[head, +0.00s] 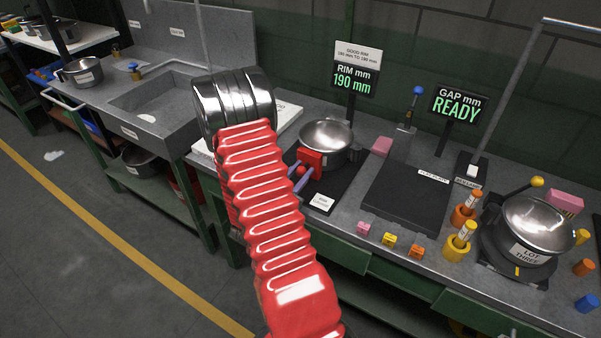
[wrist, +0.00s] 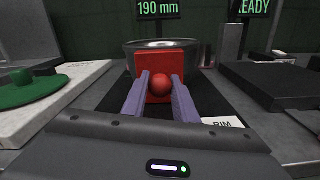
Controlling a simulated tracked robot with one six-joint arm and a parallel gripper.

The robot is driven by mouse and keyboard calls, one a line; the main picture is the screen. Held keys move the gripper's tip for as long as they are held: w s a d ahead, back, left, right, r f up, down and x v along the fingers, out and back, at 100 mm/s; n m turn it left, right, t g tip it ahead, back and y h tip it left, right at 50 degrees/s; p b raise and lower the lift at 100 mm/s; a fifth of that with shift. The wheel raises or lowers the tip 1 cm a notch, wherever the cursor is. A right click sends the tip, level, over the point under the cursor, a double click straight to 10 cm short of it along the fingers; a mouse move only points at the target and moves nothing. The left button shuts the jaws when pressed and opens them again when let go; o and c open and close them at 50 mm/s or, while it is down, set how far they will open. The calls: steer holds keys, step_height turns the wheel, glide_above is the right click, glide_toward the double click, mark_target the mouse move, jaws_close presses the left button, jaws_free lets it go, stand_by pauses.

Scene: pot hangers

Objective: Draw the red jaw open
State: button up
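The red jaw (head: 310,158) stands against the near side of a steel pot (head: 328,138) on a dark pad. It has a round red knob facing me. In the wrist view the red jaw (wrist: 158,100) is straight ahead, with its knob between my two purple fingers. My gripper (wrist: 161,80) is open, one finger on each side of the knob, with dark gaps showing between. My gripper also shows in the head view (head: 301,176), partly hidden by my red arm. The display (head: 354,80) above the pot reads RIM mm 190 mm.
A flat plate (head: 405,200) lies right of the pad, and a second pot (head: 535,225) stands further right. A white board with a green round piece (wrist: 22,88) is on the left. Small coloured blocks (head: 389,240) line the front edge.

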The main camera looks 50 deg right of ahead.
jaws_close()
steer(key=shift+a, duration=0.1)
steer(key=shift+s+a, duration=0.15)
steer(key=shift+a, duration=1.05)
steer(key=shift+s+a, duration=0.1)
steer(key=shift+a, duration=1.05)
steer(key=o, duration=0.6)
jaws_free()
steer(key=shift+a, duration=0.15)
